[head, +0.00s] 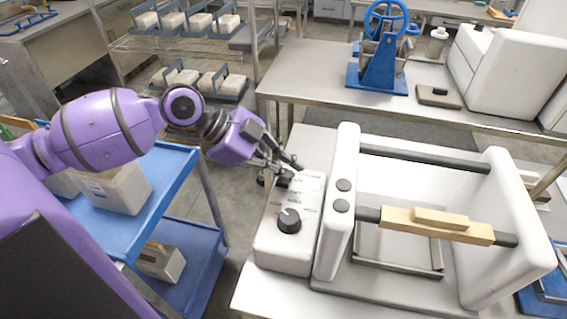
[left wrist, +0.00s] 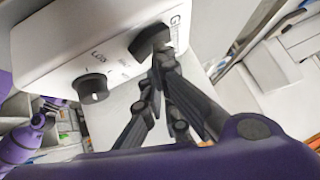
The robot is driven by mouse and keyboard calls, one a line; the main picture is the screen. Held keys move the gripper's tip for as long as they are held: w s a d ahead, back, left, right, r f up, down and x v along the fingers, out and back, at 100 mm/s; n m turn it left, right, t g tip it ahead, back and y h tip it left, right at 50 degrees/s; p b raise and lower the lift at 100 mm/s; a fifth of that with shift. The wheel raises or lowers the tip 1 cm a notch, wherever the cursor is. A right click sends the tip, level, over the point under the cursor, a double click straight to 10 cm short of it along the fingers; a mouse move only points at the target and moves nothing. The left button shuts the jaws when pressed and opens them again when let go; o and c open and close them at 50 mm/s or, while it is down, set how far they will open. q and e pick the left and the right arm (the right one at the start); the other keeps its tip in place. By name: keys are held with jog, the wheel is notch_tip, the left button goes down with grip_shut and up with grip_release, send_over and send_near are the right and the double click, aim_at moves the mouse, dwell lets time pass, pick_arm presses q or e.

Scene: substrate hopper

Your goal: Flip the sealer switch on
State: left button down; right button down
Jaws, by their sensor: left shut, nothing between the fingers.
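The sealer's white control box (head: 290,240) stands on the steel table, joined to a white frame with a wooden-handled bar (head: 436,225). A black dial (head: 289,220) is on its top. My left gripper (head: 292,168) is shut and empty over the far end of the box. In the left wrist view, its fingertips (left wrist: 160,62) are close to or touching a dark control (left wrist: 150,40); I cannot tell which. Another dark knob with a pale mark (left wrist: 92,88) is farther left. The switch is not clear in the head view, and its setting cannot be read. My right gripper is not in view.
A blue cart (head: 185,180) with pale blocks stands left of the table. A rear table (head: 310,75) holds a blue hand-wheel press (head: 380,60) and a white machine (head: 510,70). A rack of trays (head: 190,45) stands behind. Two round buttons (head: 342,195) sit on the sealer's frame.

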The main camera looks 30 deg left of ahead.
pick_arm(q)
jog(key=shift+s, duration=0.1)
jog(key=v, duration=1.2)
dwell(0.5)
